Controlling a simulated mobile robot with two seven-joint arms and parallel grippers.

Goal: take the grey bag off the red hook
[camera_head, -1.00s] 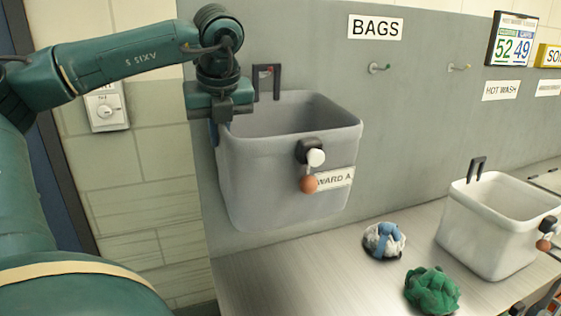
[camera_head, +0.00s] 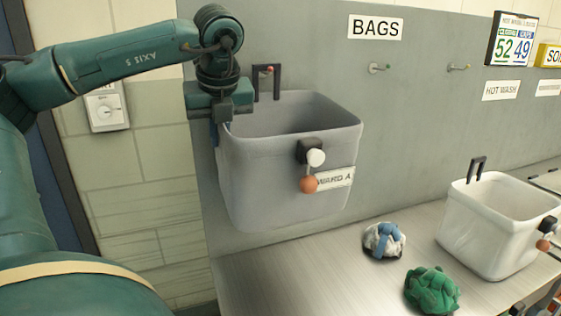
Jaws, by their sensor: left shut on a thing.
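The grey bag (camera_head: 280,175) is a stiff, open-topped bin shape hanging against the grey wall panel. Its dark strap loop (camera_head: 277,84) stands up at the back rim. The red hook (camera_head: 267,70) shows as a small red tip inside the loop, near its top bar; whether they touch is too small to tell. My left gripper (camera_head: 217,128) points down at the bag's left rim and is shut on it. The bag hides part of the fingers. The bag is roughly upright, above the counter. My right gripper is not in view.
Two empty hooks (camera_head: 378,68) (camera_head: 459,67) are to the right on the panel. Below, the metal counter (camera_head: 290,285) holds a white-and-blue cloth bundle (camera_head: 384,240), a green cloth (camera_head: 432,290) and a white bin (camera_head: 485,225). The panel between bag and bin is clear.

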